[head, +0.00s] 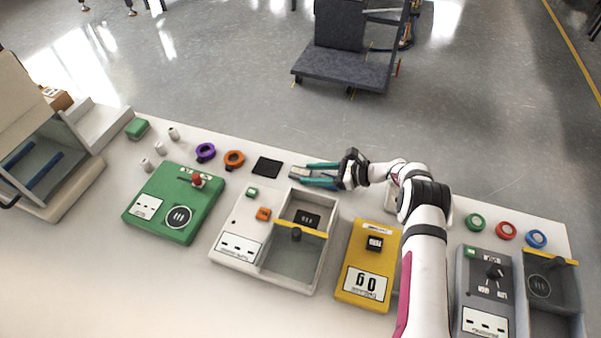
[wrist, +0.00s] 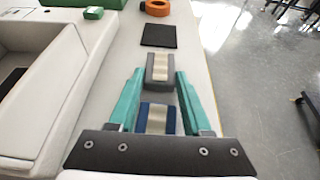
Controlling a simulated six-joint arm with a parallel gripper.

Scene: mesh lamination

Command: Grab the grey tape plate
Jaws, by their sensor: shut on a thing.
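The grey tape plate (wrist: 160,72), a grey block with a beige stripe across its middle, sits between the teal fingertips of my gripper (wrist: 160,78) in the wrist view. My gripper is shut on it. A blue plate (wrist: 157,112) with a similar pale stripe lies between the fingers, nearer the palm; whether the fingers touch it I cannot tell. In the head view my gripper (head: 298,175) reaches left along the far edge of the table, with the grey plate (head: 300,172) small between its tips.
A black square sheet (head: 267,166) lies just beyond the fingertips, with an orange ring (head: 234,159) and a purple ring (head: 205,152) farther left. A white machine (head: 240,235) with an open bin and a yellow box (head: 366,270) stand nearer. The table's far edge is close.

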